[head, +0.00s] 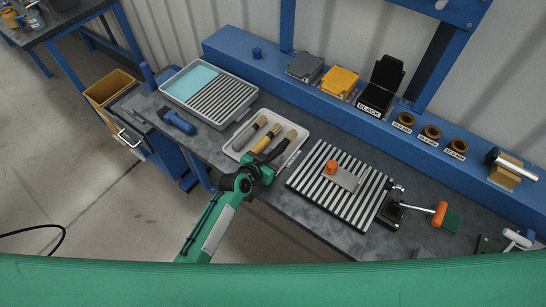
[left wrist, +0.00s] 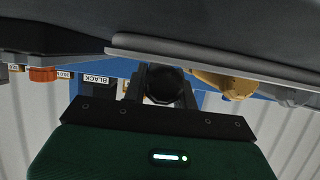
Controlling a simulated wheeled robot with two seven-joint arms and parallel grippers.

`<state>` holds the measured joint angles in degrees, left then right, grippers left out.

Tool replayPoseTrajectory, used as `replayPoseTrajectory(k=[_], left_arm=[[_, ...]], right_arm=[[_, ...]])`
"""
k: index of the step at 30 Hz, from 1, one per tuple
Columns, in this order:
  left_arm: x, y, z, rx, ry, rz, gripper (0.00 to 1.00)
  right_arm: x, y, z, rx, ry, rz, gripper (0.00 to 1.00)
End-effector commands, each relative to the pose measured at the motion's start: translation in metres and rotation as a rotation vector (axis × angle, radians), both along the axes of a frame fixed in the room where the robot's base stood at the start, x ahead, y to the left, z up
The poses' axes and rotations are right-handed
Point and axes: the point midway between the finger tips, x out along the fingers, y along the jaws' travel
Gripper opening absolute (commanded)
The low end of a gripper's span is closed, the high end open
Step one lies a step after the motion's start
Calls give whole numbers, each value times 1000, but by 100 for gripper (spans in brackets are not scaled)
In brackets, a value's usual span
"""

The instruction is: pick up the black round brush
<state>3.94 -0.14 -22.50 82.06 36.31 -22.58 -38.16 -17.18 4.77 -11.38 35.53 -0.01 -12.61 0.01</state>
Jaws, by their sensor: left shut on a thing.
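The pale tray (head: 233,150) holds brushes lying side by side, bristles toward the far right. The black round brush (head: 281,147) is the rightmost; its tan bristle end and part of its dark handle show. Left of it lie a yellow-handled brush (head: 262,143) and a grey-handled brush (head: 246,136). My left gripper (head: 262,166) is at the tray's near edge, shut on the black brush's handle, and hides the handle's end. In the left wrist view, a dark round handle end (left wrist: 163,87) sits between the fingers. My right gripper is not in view.
Left on the bench are a grey tray with slats (head: 212,95) and a blue-handled tool (head: 178,122). Right is a striped slatted plate (head: 330,190) with an orange-knobbed part (head: 332,167). Grey, yellow and black boxes (head: 340,82) stand on the blue shelf behind.

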Motion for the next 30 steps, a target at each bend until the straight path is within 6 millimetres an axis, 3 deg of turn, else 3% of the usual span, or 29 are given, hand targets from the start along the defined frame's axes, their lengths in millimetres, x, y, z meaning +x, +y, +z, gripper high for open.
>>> replayPoseTrajectory(k=[5, 18, 24, 30], left_arm=[[0, 0, 31, -4, -5, 1, 5], [1, 1, 148, -1, -6, 2, 5], [1, 1, 178, 0, -4, 2, 5], [0, 1, 187, 0, 0, 2, 5]], right_arm=[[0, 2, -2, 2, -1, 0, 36], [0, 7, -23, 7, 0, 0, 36], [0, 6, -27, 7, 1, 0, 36], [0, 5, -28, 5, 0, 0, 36]])
